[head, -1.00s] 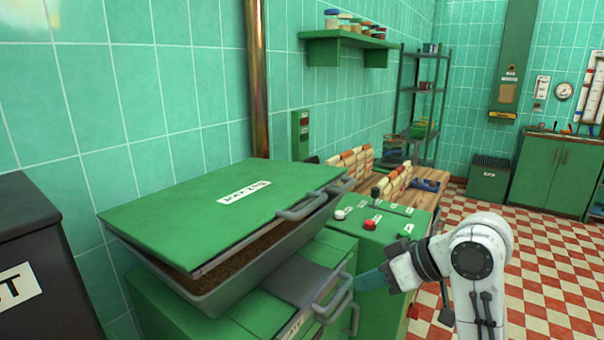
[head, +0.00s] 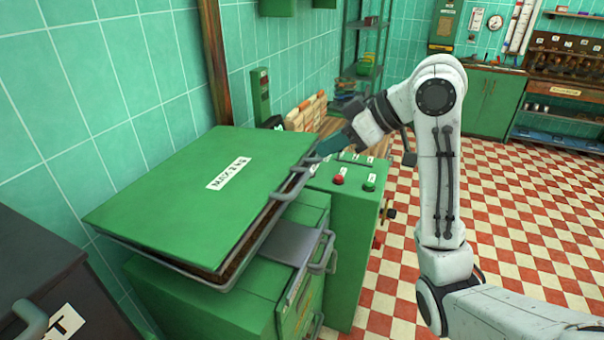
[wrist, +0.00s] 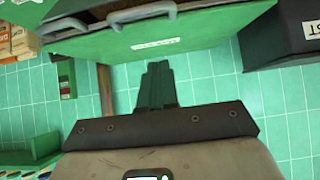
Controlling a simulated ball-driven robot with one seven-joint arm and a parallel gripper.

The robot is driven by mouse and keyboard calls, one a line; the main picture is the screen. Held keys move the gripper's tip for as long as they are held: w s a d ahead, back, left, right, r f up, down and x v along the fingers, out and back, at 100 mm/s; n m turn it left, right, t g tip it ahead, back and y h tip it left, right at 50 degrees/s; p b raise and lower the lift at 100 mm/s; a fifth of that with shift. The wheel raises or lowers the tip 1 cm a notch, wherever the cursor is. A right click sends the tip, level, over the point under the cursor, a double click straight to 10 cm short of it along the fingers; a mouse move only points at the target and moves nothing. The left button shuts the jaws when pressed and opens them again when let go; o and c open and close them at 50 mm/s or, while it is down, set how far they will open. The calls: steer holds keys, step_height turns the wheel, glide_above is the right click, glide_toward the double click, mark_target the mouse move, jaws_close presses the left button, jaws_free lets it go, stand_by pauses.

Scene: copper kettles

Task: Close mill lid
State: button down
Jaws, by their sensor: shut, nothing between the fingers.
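The mill has a flat green lid (head: 190,190) with a white label, over a grey hopper tray (head: 262,236) with dark brown contents. A narrow brown gap shows between lid and tray along the right side, so the lid looks nearly flat but not flush. My gripper (head: 328,146) is shut and empty, with teal fingers beside the lid's far right corner, near a grey handle. Whether it touches the lid is unclear. In the wrist view, the shut fingers (wrist: 158,82) point toward the lid's edge and white label (wrist: 155,45), with grey handles above.
A green control box (head: 345,215) with red and green buttons stands right of the mill. A dark bin (head: 50,265) is at the lower left, and a tiled wall is behind. The checkered floor (head: 520,230) on the right is open.

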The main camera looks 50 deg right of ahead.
steer(key=w+a+f, duration=0.1)
steer(key=w+f, duration=0.4)
steer(key=f, duration=0.3)
steer(key=shift+a+f+p, duration=0.2)
steer(key=shift+a+p, duration=0.15)
steer(key=shift+p, duration=0.05)
